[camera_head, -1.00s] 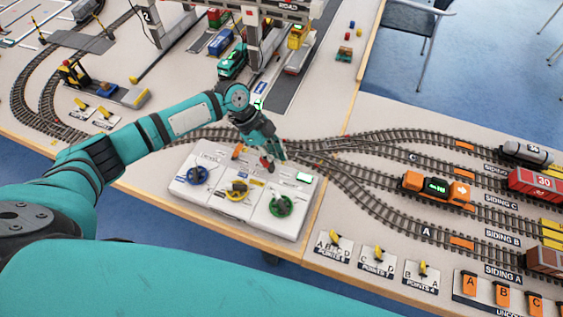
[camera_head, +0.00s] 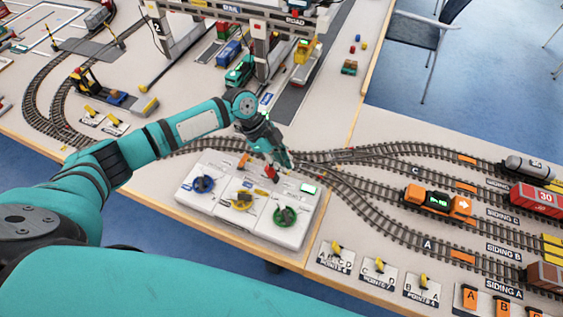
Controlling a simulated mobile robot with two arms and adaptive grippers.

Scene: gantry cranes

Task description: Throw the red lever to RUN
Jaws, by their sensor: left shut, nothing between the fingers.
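The red lever (camera_head: 271,172) stands at the back of the white control panel (camera_head: 247,227), below my left gripper. My left gripper (camera_head: 283,167) is shut and empty, its fingertips close beside the lever on its right; I cannot tell whether they touch it. The fingers partly cover the lever's surroundings, and its RUN marking is too small to read. An orange lever (camera_head: 244,160) stands to its left on the same panel. My right gripper is not in view.
Blue (camera_head: 203,184), yellow (camera_head: 242,201) and green (camera_head: 285,217) handwheels sit on the panel's front. Rail tracks run behind and right, with an orange locomotive (camera_head: 437,202). The gantry crane (camera_head: 262,50) stands behind. The table's front edge is just below the panel.

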